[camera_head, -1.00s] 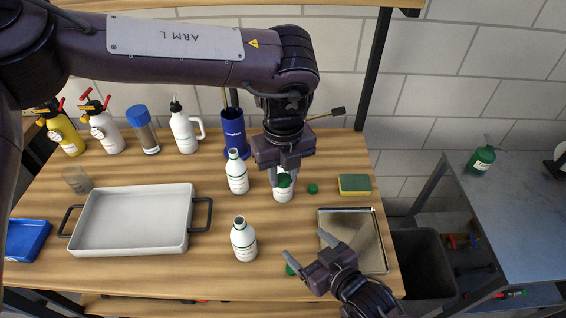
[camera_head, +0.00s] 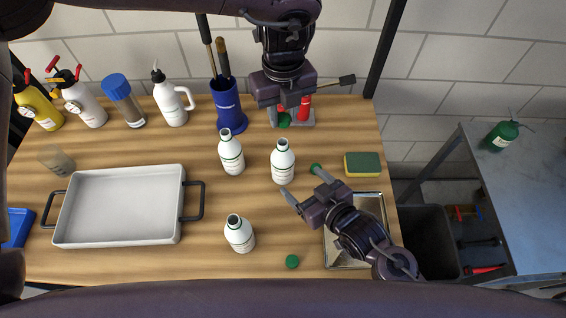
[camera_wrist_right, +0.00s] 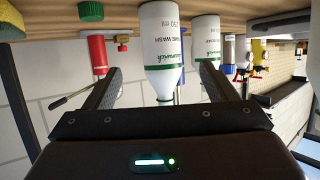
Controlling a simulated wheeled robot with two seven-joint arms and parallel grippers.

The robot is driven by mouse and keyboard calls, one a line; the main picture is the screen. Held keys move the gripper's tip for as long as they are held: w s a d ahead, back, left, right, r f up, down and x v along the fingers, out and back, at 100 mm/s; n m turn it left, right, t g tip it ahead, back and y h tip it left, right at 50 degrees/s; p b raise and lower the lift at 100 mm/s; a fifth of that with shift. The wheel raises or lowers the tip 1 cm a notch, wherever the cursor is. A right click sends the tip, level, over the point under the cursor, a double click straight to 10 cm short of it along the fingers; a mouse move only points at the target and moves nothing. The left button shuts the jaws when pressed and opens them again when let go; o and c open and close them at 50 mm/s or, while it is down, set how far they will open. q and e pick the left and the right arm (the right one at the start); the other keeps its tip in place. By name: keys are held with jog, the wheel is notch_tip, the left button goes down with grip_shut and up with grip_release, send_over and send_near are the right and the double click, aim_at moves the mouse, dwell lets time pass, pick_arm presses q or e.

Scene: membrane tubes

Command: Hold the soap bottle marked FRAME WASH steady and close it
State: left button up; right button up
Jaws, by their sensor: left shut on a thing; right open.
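Three uncapped white bottles with green bands stand upright in the head view: one at the middle right (camera_head: 283,163), one at the back left (camera_head: 232,154) and one at the front (camera_head: 239,234). In the right wrist view, upside down, the nearest bottle (camera_wrist_right: 162,52) reads "WASH", its first word partly readable; another stands behind. My left gripper (camera_head: 284,114) is shut on a green cap (camera_head: 284,121), above and behind the middle-right bottle. My right gripper (camera_head: 303,183) is open and empty, its fingers pointing at that bottle. Two loose green caps lie on the table, one behind it (camera_head: 315,169), one in front (camera_head: 292,261).
A metal tray (camera_head: 340,248) lies partly under my right arm, with a sponge (camera_head: 362,165) behind it. A white pan (camera_head: 120,205) fills the left.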

pick_arm(q)
jog(key=shift+r, duration=0.1)
pick_arm(e)
jog(key=x, duration=1)
jog(key=shift+w+a, duration=0.25)
jog(key=shift+a, duration=0.05)
pick_arm(q)
jog(key=shift+s, duration=0.1)
pick_arm(e)
jog(key=c, duration=1.5)
pick_arm(q)
send_over(283, 142)
jog(key=shift+f, duration=2.5)
jog(key=shift+f, duration=0.9)
jog(key=shift+f, duration=0.55)
